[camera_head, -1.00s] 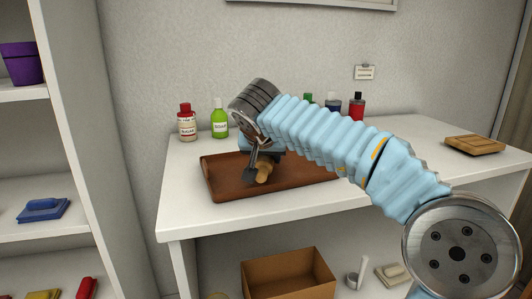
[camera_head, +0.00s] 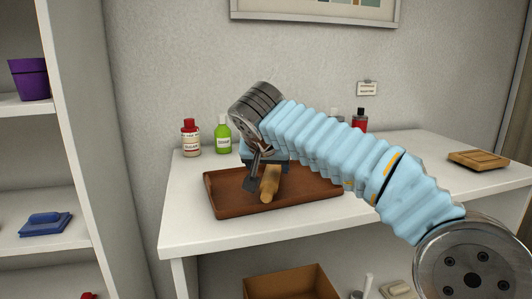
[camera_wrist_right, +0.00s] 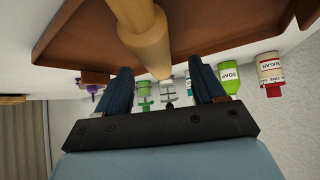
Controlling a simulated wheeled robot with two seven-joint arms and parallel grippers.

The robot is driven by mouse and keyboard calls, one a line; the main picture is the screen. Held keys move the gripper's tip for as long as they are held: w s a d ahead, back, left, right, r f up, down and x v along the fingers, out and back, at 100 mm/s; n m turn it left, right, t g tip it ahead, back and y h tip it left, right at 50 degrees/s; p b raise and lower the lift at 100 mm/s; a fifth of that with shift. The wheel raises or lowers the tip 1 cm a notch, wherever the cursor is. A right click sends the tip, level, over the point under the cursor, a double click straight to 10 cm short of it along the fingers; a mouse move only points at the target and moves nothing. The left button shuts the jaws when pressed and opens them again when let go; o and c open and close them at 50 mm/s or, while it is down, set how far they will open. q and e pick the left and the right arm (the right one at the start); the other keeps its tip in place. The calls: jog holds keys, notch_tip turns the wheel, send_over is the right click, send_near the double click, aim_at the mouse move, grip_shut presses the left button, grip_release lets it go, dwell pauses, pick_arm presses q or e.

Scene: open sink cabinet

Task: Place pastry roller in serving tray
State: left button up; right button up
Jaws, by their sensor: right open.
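The pastry roller (camera_head: 270,184) is a light wooden cylinder that lies on the floor of the brown serving tray (camera_head: 310,199), in its left half. The tray rests on the white counter. My right gripper (camera_head: 264,174) is just above and beside the roller, pointing down. In the right wrist view the dark fingers (camera_wrist_right: 163,85) are spread apart. The roller (camera_wrist_right: 145,38) is in front of the gap between them, and the tray (camera_wrist_right: 85,30) is behind it. My left gripper is not in view.
A sugar bottle (camera_head: 191,136) and a green soap bottle (camera_head: 223,134) stand behind the tray. A red bottle (camera_head: 360,119) stands farther right, past my arm. A wooden board (camera_head: 478,160) lies at the right. A cardboard box (camera_head: 290,284) is below the counter.

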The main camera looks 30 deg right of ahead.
jog(key=v, duration=0.9)
jog(key=shift+s+a+r, duration=0.1)
jog(key=shift+s+r, duration=0.05)
jog(key=shift+r, duration=0.1)
dwell(1.7)
